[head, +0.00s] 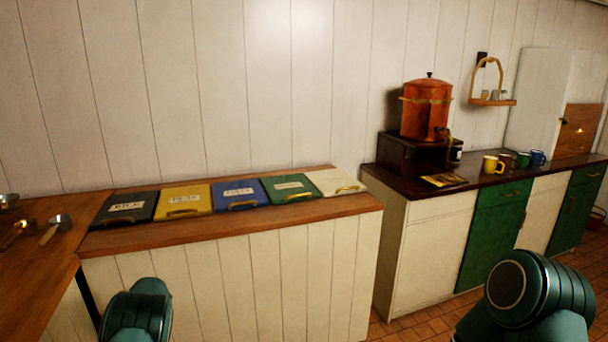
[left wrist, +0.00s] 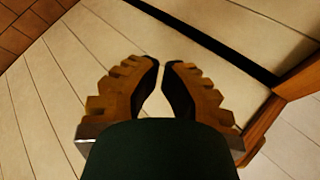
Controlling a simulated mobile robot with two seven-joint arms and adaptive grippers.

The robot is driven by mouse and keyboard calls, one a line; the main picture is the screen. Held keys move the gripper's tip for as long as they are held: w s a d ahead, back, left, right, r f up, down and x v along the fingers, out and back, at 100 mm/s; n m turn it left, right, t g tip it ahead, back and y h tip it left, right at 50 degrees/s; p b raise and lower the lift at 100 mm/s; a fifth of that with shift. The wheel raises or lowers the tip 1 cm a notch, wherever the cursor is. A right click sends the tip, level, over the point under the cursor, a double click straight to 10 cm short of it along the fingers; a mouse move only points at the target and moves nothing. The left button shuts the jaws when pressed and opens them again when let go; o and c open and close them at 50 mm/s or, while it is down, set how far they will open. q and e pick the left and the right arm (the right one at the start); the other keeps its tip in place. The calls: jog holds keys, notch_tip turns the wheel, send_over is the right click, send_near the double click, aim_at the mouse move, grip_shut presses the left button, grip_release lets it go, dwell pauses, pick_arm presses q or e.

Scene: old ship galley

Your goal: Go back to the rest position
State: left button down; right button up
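My left gripper (left wrist: 160,64) shows in the left wrist view, with two stepped, brownish fingers and dark inner faces. The fingertips lean close together, with a narrow gap showing and nothing seen between them. I cannot tell whether it is open or shut. It points towards pale panels and a brown tiled floor. In the head view only a teal part of my left arm shows at the lower left. A larger teal part of my right arm shows at the lower right. Both grippers are outside the head view, and the right gripper shows nowhere.
A wood-topped counter (head: 240,226) bears a row of black, yellow, blue, green and white lidded bins. Metal-headed tools (head: 54,229) lie at the left. A dark counter (head: 470,192) at the right holds a copper urn (head: 424,110) and several mugs. Tiled floor (head: 405,327) shows between.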

pick_arm(q)
jog(key=s+d+f+n+h, duration=0.1)
jog(key=s+d+f+h, duration=0.3)
jog(key=d, duration=0.3)
jog(key=s+d+f+h, duration=0.1)
jog(key=s+d+f, duration=0.3)
jog(key=s+d, duration=0.25)
jog(key=s+d+f+n+h, duration=0.1)
jog(key=s+d+f+h, duration=0.25)
jog(key=d, duration=0.45)
jog(key=s+d+r+n+h, duration=0.1)
jog(key=s+d+r+h, duration=0.1)
jog(key=s+d, duration=0.8)
jog(key=s+d+r+n+g+h, duration=0.1)
jog(key=s+d+r+h, duration=0.1)
jog(key=s+d, duration=0.7)
jog(key=shift+s+d+r, duration=0.4)
jog(key=shift+s+r, duration=0.35)
jog(key=shift+s, duration=0.2)
jog(key=shift+r, duration=0.1)
